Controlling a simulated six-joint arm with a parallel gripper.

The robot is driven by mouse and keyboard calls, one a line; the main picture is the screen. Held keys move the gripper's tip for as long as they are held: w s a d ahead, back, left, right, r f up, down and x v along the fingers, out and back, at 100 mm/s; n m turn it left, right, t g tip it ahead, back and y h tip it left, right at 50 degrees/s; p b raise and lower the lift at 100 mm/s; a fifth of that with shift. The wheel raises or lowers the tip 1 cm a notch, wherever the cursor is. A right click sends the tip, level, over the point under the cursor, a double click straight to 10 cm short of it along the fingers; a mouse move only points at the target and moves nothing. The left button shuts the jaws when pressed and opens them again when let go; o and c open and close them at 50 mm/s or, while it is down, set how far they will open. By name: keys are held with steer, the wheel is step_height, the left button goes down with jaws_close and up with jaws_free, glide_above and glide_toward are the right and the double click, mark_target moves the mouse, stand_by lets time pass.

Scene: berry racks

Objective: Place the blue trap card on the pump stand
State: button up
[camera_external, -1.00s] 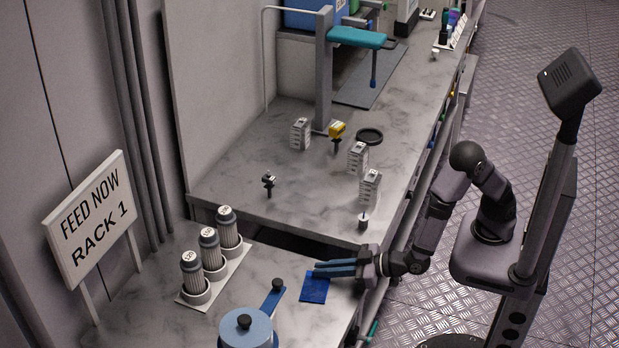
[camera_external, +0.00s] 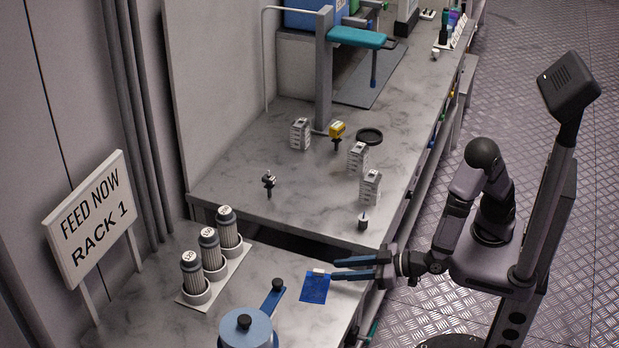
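The blue trap card (camera_external: 314,289) lies at the front of the near grey counter, with a small white patch at its top edge. A round blue vessel (camera_external: 247,331) with a black knob and a blue arm stands left of the card. I cannot tell for sure which thing is the pump stand.
A tray (camera_external: 235,263) of several grey cylinders stands at the left, by a "FEED NOW RACK 1" sign (camera_external: 94,218). A dark gap separates the counter from the marble counter (camera_external: 310,205) behind, which holds small grey boxes (camera_external: 371,187), a black stand (camera_external: 268,184) and a teal-armed post (camera_external: 324,80).

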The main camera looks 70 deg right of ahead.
steer(key=shift+v, duration=1.05)
steer(key=shift+r+g+p, duration=0.1)
steer(key=shift+g+p, duration=0.2)
steer(key=shift+r+g+p, duration=0.1)
steer(key=shift+g+p, duration=0.5)
steer(key=shift+p, duration=0.2)
steer(key=shift+s+d+r+g+y+p, duration=0.15)
steer(key=shift+g+y+p, duration=0.1)
steer(key=shift+g+p, duration=0.25)
steer(key=shift+s+d+f+g+y+p, duration=0.15)
steer(key=shift+g+y+p, duration=0.1)
steer(key=shift+g+p, duration=0.25)
steer(key=s+d+r+g+p, duration=0.3)
steer(key=s+d+g+p, duration=0.25)
steer(key=s+g, duration=0.2)
steer(key=s+d+f+m+g+h+b, duration=0.15)
steer(key=d+f+b, duration=0.35)
steer(key=d, duration=0.6)
steer(key=s+d+f+m+g+h+b, duration=0.15)
steer(key=d+f+b, duration=0.35)
steer(key=d, duration=0.7)
step_height(320, 180, up, 16)
steer(key=p, duration=1.5)
steer(key=shift+s+f+n+h, duration=0.15)
steer(key=shift+s+n+h, duration=0.2)
steer(key=shift+n+h, duration=0.05)
